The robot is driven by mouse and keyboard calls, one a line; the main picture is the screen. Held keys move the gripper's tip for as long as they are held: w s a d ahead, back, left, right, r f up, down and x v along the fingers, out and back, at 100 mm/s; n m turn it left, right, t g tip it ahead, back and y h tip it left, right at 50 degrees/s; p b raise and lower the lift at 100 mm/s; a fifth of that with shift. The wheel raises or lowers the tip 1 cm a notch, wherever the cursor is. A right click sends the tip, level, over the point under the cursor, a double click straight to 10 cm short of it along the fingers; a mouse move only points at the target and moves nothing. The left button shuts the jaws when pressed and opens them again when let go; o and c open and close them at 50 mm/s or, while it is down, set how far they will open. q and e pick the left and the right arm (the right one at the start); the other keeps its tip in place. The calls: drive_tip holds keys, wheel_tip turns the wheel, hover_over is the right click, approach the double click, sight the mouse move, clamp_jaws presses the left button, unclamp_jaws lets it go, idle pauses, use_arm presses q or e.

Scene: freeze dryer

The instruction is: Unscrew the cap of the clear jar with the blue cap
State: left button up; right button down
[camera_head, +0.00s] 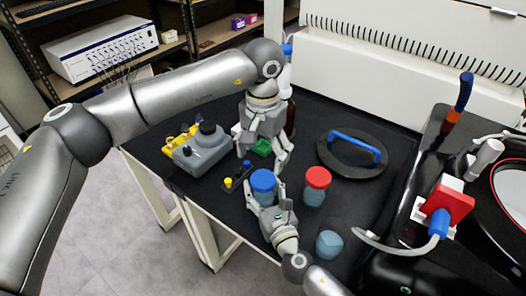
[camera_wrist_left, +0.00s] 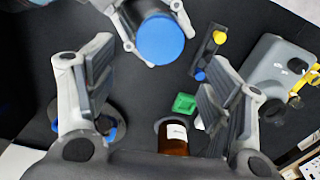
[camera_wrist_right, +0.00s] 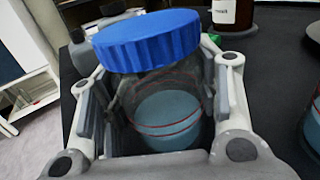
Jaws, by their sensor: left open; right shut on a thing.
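The clear jar (camera_wrist_right: 165,110) holds bluish contents and wears a ribbed blue cap (camera_wrist_right: 147,40). My right gripper (camera_head: 266,204) is shut around the jar's body below the cap; the right wrist view shows a finger on each side. The cap is seated on the jar, and the jar looks slightly tilted in that view. In the head view the cap (camera_head: 263,181) is just below my left gripper (camera_head: 262,160), which is open and empty, fingers pointing down. In the left wrist view the cap (camera_wrist_left: 160,40) lies beyond the gap between the open fingers, apart from them.
A red-capped jar (camera_head: 316,188) stands right of the blue-capped one. A black lid with blue handle (camera_head: 354,147), a green piece (camera_wrist_left: 184,104), a brown bottle (camera_wrist_left: 174,138), a grey device (camera_head: 202,150) and a small blue-and-yellow-knobbed holder (camera_head: 238,179) are close by.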

sight(263, 178)
use_arm(q)
drive_tip(key=shift+f+m, duration=0.15)
drive_tip(key=shift+m, duration=0.35)
drive_tip(key=shift+f, duration=3.9)
